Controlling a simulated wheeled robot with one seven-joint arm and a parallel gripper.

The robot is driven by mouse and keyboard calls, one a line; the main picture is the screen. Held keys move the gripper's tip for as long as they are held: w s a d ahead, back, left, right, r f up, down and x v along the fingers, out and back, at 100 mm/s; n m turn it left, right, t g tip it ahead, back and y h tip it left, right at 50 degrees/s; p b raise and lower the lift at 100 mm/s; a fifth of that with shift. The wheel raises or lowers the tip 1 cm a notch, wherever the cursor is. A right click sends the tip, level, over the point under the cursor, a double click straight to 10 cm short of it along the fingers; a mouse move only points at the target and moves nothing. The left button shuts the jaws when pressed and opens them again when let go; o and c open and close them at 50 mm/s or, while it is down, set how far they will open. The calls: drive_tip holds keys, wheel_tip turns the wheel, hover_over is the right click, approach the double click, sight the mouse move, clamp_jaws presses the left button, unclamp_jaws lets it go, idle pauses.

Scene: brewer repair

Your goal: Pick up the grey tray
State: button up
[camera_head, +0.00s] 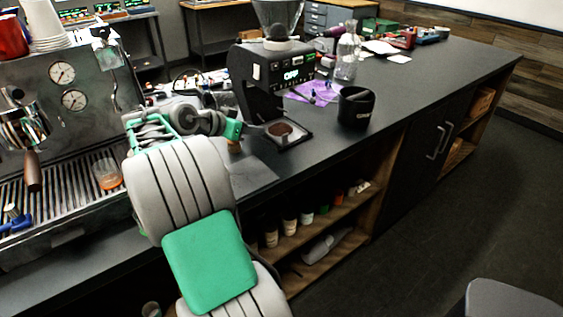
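A small dark grey square tray (302,137) with a paler rim sits on the counter at the foot of the black grinder (245,85). A round brown patch, like coffee grounds, lies in it. My gripper (236,142) is just left of the tray, over the counter, and appears apart from it. My own arm and wrist hide much of the gripper, and its fingers are too small to read. A flat dark grey mat (258,178) lies on the counter below the gripper. A small brownish thing shows right under the gripper, too small to identify.
The steel espresso machine (70,120) stands at left, with a glass of amber liquid (106,174) on its grate. A black cup (355,107) stands right of the tray. A purple cloth (318,92) and a glass flask (346,62) are behind. The counter's right part has clear room.

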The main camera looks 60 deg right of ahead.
sight(292, 141)
drive_tip(key=s+d+f+m+g, duration=0.1)
drive_tip(key=s, duration=0.1)
drive_tip(key=s+d+f+m+g, duration=0.1)
drive_tip(key=s+d, duration=0.1)
drive_tip(key=s+d+f+g, duration=0.1)
drive_tip(key=s, duration=0.1)
drive_tip(key=shift+d+m+h+b, duration=0.3)
drive_tip(key=shift+d+m+b, duration=0.05)
drive_tip(key=shift+m, duration=0.05)
drive_tip(key=x, duration=0.6)
drive_tip(key=shift+d+f+p, duration=0.3)
drive_tip(key=shift+f, duration=0.05)
clamp_jaws()
